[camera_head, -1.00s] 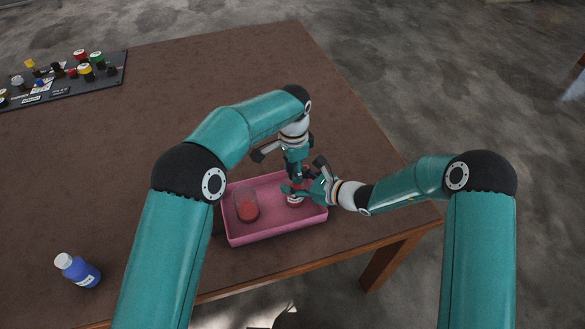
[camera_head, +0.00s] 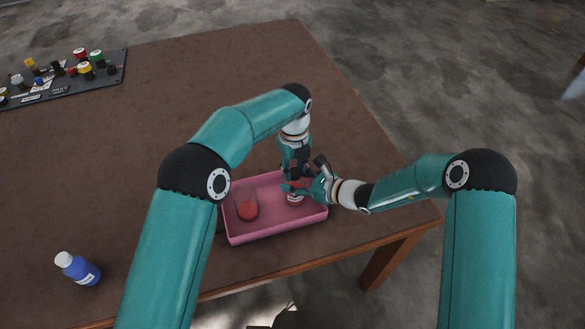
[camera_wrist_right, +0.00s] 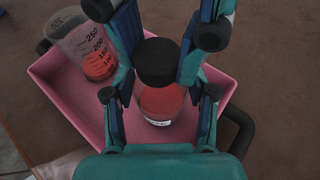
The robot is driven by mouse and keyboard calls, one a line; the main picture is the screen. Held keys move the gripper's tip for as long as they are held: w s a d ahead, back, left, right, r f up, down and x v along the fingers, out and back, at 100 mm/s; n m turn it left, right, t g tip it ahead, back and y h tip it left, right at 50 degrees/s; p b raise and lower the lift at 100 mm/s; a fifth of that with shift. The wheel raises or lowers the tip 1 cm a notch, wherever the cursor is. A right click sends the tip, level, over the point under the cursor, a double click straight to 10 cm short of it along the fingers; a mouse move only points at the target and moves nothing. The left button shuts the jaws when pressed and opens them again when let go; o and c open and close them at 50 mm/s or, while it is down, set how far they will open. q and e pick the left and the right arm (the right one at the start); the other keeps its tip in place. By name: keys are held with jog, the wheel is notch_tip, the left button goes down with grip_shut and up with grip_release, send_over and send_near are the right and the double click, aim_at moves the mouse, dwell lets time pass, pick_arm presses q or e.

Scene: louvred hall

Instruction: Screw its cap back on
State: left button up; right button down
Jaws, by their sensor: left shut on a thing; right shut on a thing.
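A clear bottle of red liquid (camera_wrist_right: 160,103) with a white label stands upright in the pink tray (camera_wrist_right: 75,103). In the head view the bottle (camera_head: 294,200) is mostly covered by my grippers. A black cap (camera_wrist_right: 158,64) is at the bottle's top, in line with it; the frames do not show how tight it sits. My left gripper (camera_head: 296,178) points down from above and is shut on the cap, its fingers on both sides of it. My right gripper (camera_head: 299,189) reaches in from the right and is shut on the bottle's body.
A graduated beaker (camera_wrist_right: 92,50) with red liquid stands in the tray, left of the bottle. A blue bottle with a white cap (camera_head: 77,268) stands at the table's front left. The table's middle is clear.

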pick_arm(q)
jog(key=m, duration=0.4)
jog(key=shift+d, duration=0.1)
jog(key=m, duration=0.6)
jog(key=shift+d, duration=0.1)
jog(key=o, duration=0.7)
jog(key=shift+r, duration=2.25)
jog(key=shift+c, duration=0.5)
